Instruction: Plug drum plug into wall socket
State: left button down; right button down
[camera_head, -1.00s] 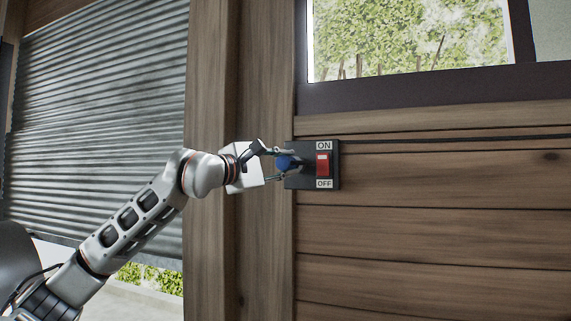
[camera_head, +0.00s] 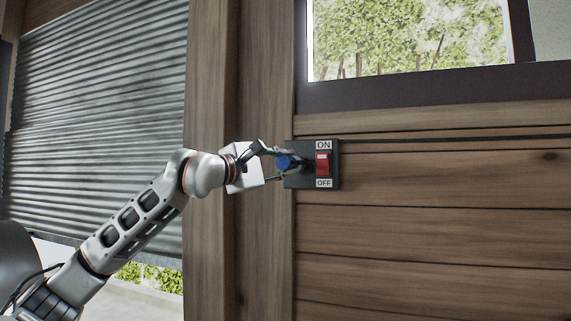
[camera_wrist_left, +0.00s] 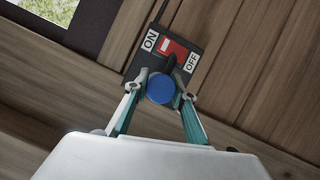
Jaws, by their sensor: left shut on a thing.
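The blue drum plug (camera_head: 284,162) is between the fingers of my left gripper (camera_head: 287,165), which is shut on it. In the left wrist view the plug shows as a round blue end (camera_wrist_left: 160,88) between the two fingertips (camera_wrist_left: 160,84). The plug is at the left part of the dark wall plate (camera_head: 332,143), which has a red switch (camera_head: 322,163) with ON above and OFF below. The socket opening is hidden behind the plug and fingers, so I cannot tell how deep the plug sits. My right gripper is not in view.
The plate is on a wooden plank wall (camera_head: 430,230) beside a wooden post (camera_head: 210,250). A dark cable (camera_head: 450,138) runs right from the plate. A window (camera_head: 410,40) is above, and a corrugated shutter (camera_head: 100,110) is at the left.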

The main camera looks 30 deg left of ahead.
pick_arm(q)
jog(key=shift+w+a+r, duration=0.1)
jog(key=shift+w+a, duration=0.1)
jog(key=shift+w, duration=0.7)
jog(key=shift+w+p, duration=0.3)
jog(key=shift+p, duration=0.1)
jog(key=shift+w+a, duration=0.2)
jog(key=shift+w, duration=0.35)
jog(key=c, duration=1.6)
grip_release()
jog(key=s, duration=0.4)
jog(key=s+a+f, duration=0.1)
jog(key=s, duration=0.6)
jog(key=shift+s+a+f, duration=0.2)
jog(key=shift+s+a, duration=0.2)
